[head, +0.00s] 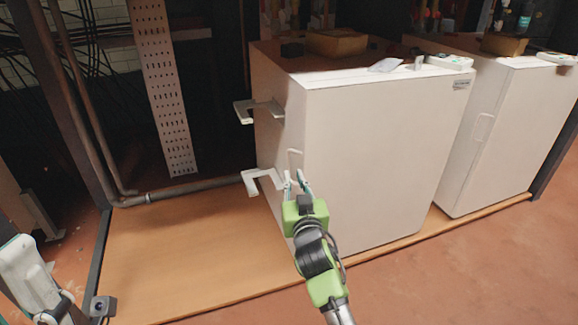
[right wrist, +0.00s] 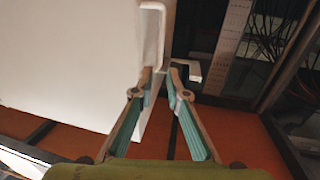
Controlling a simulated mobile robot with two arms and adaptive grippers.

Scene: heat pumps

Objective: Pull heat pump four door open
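A white box-shaped heat pump (head: 385,165) stands in the middle of the head view; its label is too small to read. Its front carries a slim white upright handle (head: 295,158), which shows in the right wrist view as a pale loop (right wrist: 150,35). My right gripper (head: 296,178) is at the lower end of this handle. In the right wrist view its fingertips (right wrist: 160,76) are close together with the handle's end at the narrow gap. Whether they grip it is unclear. The door looks closed. My left gripper is out of view.
White brackets (head: 262,180) jut out left of the handle, one above the other. A second white unit (head: 500,135) stands to the right. The wooden platform (head: 180,260) is bare at left; a pipe (head: 190,188) runs behind.

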